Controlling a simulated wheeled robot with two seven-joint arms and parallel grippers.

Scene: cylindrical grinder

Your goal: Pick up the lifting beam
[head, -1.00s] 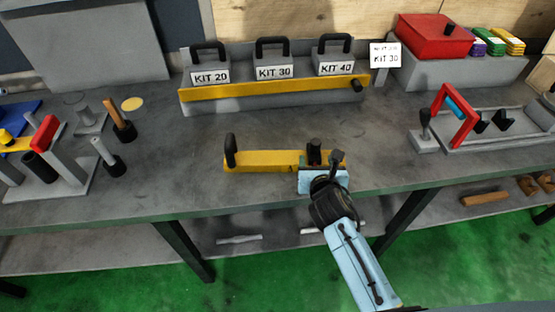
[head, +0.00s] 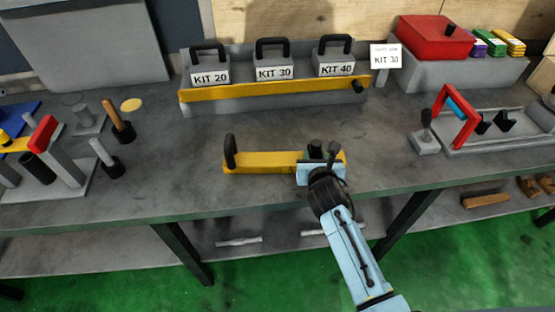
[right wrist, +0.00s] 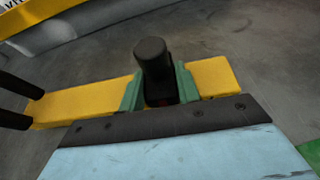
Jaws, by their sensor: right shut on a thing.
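The lifting beam (head: 262,162) is a yellow bar lying on the grey bench, with an upright black handle (head: 230,152) at its left end and a black post near its right end. In the right wrist view the yellow bar (right wrist: 90,101) runs across, with the black post (right wrist: 152,62) in the middle. My right gripper (head: 316,158) is at the beam's right part. Its green fingers (right wrist: 158,88) are shut on the black post, one on each side. The post's lower part is partly hidden by the gripper. My left gripper is not in view.
A grey rack with a yellow front strip (head: 270,92) holds KIT 20, KIT 30 and KIT 40 boxes behind the beam. A sign (head: 386,56) reads KIT 30. Fixtures with a red frame (head: 455,117) stand right, posts (head: 107,157) left. Bench around the beam is clear.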

